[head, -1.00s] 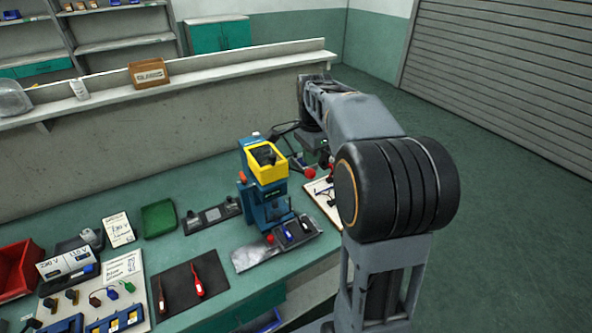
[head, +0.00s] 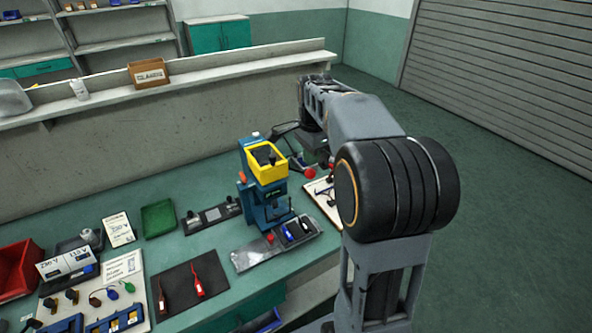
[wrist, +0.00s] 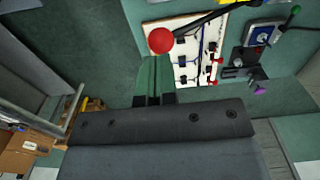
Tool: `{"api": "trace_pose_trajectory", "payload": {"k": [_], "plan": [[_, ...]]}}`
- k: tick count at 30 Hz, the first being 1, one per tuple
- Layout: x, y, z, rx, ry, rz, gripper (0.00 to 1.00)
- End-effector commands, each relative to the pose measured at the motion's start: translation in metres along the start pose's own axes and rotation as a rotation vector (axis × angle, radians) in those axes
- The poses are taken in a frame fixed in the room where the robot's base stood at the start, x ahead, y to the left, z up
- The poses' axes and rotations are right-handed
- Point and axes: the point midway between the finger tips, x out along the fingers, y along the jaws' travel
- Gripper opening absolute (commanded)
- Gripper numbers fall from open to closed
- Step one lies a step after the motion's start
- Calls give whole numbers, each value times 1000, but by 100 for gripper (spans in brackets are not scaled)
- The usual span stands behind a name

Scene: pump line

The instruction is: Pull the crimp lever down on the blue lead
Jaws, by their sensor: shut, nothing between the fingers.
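The crimp lever shows in the wrist view as a black rod (wrist: 208,20) ending in a red ball knob (wrist: 161,40). The red knob also shows in the head view (head: 310,173), right of the blue press with a yellow top (head: 268,170). My gripper (wrist: 152,62) is shut and empty, its green fingers pointing at the knob. The fingertips lie just below the knob in the wrist view; whether they touch it I cannot tell. In the head view my gripper is not clearly visible. A blue piece (head: 289,231) lies in the press's front tray; I cannot tell if it is the blue lead.
A white board with black terminals (wrist: 187,72) lies beyond the fingers. A dark mat with red tools (head: 180,290), a green tray (head: 158,218) and a red bin (head: 18,268) stand left on the bench. A low wall runs behind.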

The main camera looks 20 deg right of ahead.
Motion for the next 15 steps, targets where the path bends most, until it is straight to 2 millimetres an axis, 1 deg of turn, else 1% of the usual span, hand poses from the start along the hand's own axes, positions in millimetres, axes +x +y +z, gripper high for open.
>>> {"api": "trace_pose_trajectory", "payload": {"k": [8, 15], "plan": [[1, 0, 0, 0, 0, 0, 0], [7, 0, 0, 0, 0, 0, 0]]}}
